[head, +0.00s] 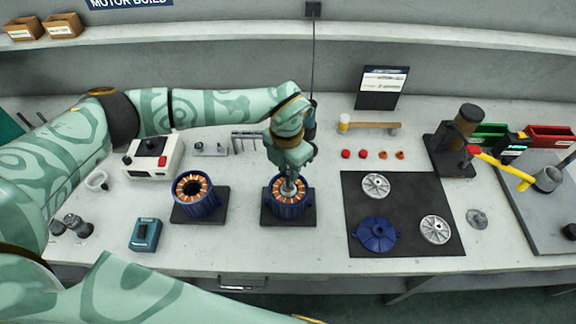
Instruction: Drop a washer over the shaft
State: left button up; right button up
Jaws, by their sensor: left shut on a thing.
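My left gripper (289,181) points down over the opening of the right-hand blue motor housing (288,211), which has a ring of copper windings and stands on a dark square base. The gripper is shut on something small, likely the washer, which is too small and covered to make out. A grey metal part, likely the shaft (289,189), shows at the middle of the housing, just under the fingers. I cannot tell whether the held thing touches it. My right gripper is out of view.
A second blue housing (198,204) stands to the left, near a white box (154,156) with a red button. A black mat (385,208) with metal discs and a blue cover (376,235) lies to the right. Small red and orange parts (372,154) sit behind it. A black press (452,146) stands further right.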

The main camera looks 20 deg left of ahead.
pick_arm(q)
jog(key=shift+f, duration=0.3)
dwell(0.4)
jog(key=shift+f+b, duration=0.6)
jog(key=shift+f, duration=0.15)
jog(key=shift+f, duration=0.1)
jog(key=o, duration=1.1)
notch_tip(320, 180, up, 5)
jog(key=p, duration=0.4)
